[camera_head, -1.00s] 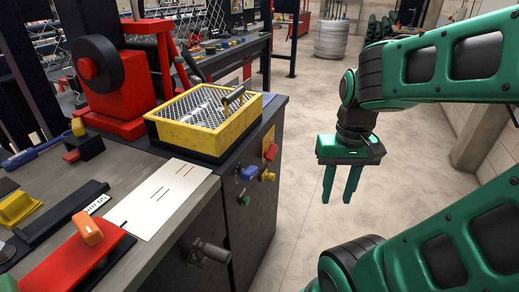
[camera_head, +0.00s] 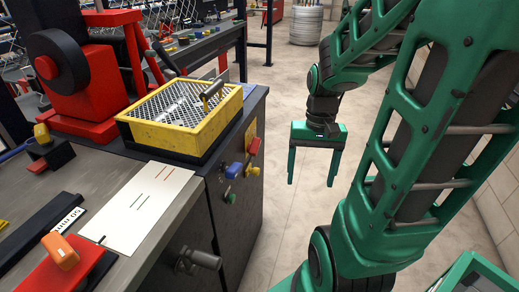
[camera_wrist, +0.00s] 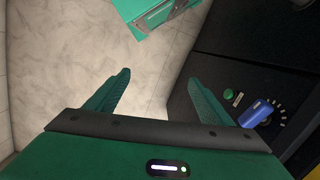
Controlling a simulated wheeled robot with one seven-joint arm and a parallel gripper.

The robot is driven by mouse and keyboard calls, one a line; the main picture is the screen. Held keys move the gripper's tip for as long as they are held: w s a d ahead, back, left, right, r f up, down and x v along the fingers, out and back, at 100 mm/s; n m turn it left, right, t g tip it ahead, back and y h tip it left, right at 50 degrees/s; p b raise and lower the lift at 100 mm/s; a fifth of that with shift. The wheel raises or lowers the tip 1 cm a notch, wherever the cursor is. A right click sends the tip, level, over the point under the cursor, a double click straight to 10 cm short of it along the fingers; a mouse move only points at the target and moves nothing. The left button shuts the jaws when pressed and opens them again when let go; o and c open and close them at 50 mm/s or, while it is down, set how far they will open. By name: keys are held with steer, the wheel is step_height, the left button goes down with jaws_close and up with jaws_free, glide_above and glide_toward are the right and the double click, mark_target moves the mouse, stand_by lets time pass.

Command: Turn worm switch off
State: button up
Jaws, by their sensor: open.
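My gripper (camera_head: 311,180) hangs open and empty over the floor, to the right of the workbench, fingers pointing down. Its fingers also show spread in the wrist view (camera_wrist: 158,78). The controls are on the bench's dark side panel: a red control (camera_head: 254,146) at a yellow plate (camera_head: 250,132), a blue knob (camera_head: 233,171), a yellow knob (camera_head: 253,170) and a green knob (camera_head: 230,198). In the wrist view the blue knob (camera_wrist: 256,113) has tick marks around it, beside a green button (camera_wrist: 229,96), right of my fingers. I cannot tell which is the worm switch.
A yellow mesh-topped tray (camera_head: 185,142) with a lever stands at the bench edge, near a red machine (camera_head: 85,85). A dark crank handle (camera_head: 197,259) sticks out from the bench side. A green bin (camera_head: 475,272) is at lower right. Floor between bench and arm is clear.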

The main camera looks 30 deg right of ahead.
steer(key=w+f+m+y, duration=0.35)
steer(key=w+f, duration=0.45)
steer(key=f, duration=0.3)
steer(key=m+t+y, duration=0.7)
steer(key=m+t, duration=0.4)
steer(key=t, duration=0.4)
glide_toward(255, 147)
steer(key=w+d+x, duration=0.1)
steer(key=x, duration=0.7)
steer(key=shift+f, duration=0.5)
steer(key=shift+a+h, duration=0.1)
steer(key=shift+h, duration=0.15)
steer(key=c, duration=1)
